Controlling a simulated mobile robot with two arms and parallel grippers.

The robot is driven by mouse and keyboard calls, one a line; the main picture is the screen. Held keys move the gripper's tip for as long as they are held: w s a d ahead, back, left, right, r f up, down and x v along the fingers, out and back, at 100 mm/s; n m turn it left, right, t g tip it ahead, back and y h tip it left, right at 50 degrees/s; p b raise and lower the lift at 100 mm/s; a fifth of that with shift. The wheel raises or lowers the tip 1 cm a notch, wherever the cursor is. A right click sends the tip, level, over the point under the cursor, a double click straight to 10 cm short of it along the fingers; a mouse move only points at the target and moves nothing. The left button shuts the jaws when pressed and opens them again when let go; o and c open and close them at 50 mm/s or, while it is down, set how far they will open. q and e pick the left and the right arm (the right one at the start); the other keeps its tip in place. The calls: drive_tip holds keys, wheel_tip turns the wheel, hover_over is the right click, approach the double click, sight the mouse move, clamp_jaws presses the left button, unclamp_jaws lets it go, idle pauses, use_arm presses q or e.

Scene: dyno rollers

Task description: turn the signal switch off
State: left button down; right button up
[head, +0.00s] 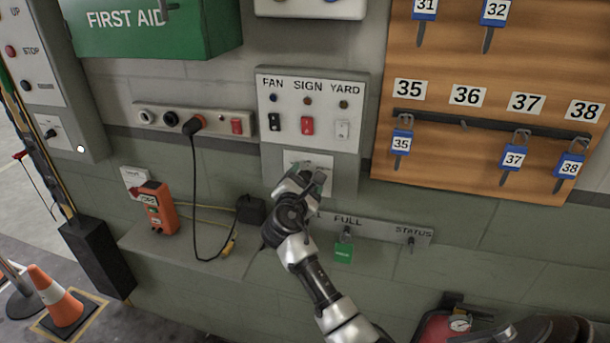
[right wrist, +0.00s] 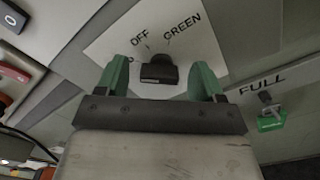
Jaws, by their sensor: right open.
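The signal switch is a black knob (right wrist: 160,72) on a white plate (right wrist: 110,40) in the right wrist view. The plate reads OFF above the knob and GREEN to the upper right; a third label at left is mostly hidden by a finger. I cannot tell for sure which label the knob points to. My right gripper (right wrist: 159,80) is open, its green fingers on either side of the knob with gaps showing. In the head view the right gripper (head: 312,182) is at the plate (head: 325,163) below the FAN, SIGN, YARD panel and hides the knob. My left gripper is not in view.
The panel (head: 311,87) has rocker switches above the gripper. A socket strip (head: 158,117) with a black cable is at left. A wooden key board (head: 455,75) hangs at right.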

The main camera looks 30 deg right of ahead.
drive_tip(key=shift+w+d, duration=0.2)
drive_tip(key=shift+d, duration=0.05)
drive_tip(key=c, duration=0.9)
drive_tip(key=shift+f, duration=0.1)
drive_tip(key=m+b, duration=0.4)
drive_tip(key=shift+f+m, duration=0.2)
drive_tip(key=shift+m, duration=0.2)
drive_tip(key=shift+s+r+m+b, duration=0.1)
drive_tip(key=shift+m+b, duration=1.9)
drive_tip(key=shift+m, duration=0.5)
